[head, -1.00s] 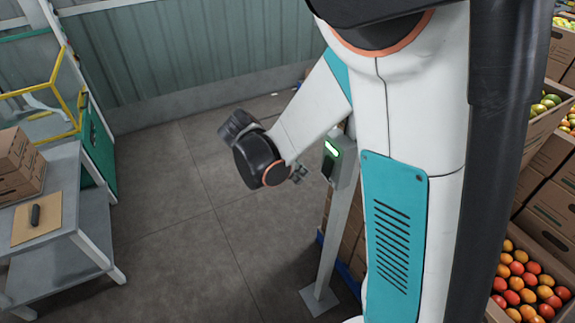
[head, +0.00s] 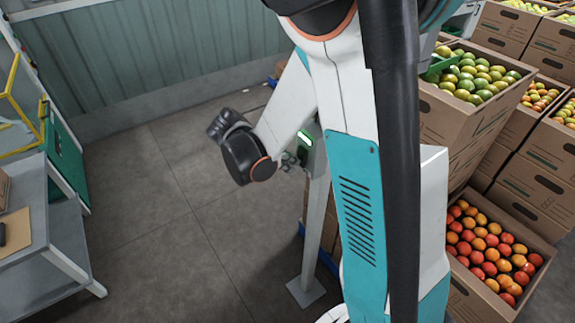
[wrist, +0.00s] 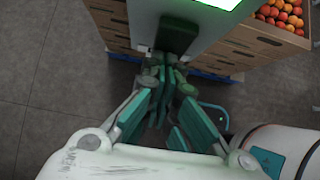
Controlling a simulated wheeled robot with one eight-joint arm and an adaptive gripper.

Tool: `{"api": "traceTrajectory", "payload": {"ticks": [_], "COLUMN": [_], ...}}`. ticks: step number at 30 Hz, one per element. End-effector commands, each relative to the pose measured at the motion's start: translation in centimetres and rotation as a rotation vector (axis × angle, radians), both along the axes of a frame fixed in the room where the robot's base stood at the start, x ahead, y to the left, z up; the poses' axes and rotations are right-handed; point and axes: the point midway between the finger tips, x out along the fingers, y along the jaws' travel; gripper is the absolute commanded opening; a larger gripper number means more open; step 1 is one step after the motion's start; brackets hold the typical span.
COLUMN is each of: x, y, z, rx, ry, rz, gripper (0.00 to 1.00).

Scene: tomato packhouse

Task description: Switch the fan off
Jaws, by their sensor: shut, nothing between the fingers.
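A grey switch box (head: 317,157) with a lit green display (head: 305,138) stands on a post. In the wrist view the bright green-white display (wrist: 205,3) is at the top edge, with a dark switch paddle (wrist: 178,36) below it on the box face. My gripper (head: 290,158) is at the box's left side in the head view. In the wrist view my gripper (wrist: 164,72) is shut and empty, its fingertips just below the paddle's lower end. I cannot tell whether they touch it. No fan is visible.
Cartons of fruit (head: 497,262) are stacked to the right, some behind the post (head: 316,235). A grey metal table (head: 40,207) stands at the left. The floor (head: 180,230) between the table and the post is clear.

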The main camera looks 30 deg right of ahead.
Motion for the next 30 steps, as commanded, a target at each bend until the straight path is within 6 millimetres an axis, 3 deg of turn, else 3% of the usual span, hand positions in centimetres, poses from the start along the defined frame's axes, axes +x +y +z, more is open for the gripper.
{"api": "traceTrajectory", "payload": {"ticks": [1, 21, 30], "x": [0.0, 0.0, 0.0], "y": [-0.1, -0.2, -0.2], "z": [-0.8, 1.3, 1.4], "rx": [-0.029, -0.035, -0.035], "ry": [-0.001, 0.000, 0.000], "rz": [0.001, -0.001, -0.001], "gripper": [0.00, 0.00, 0.00]}}
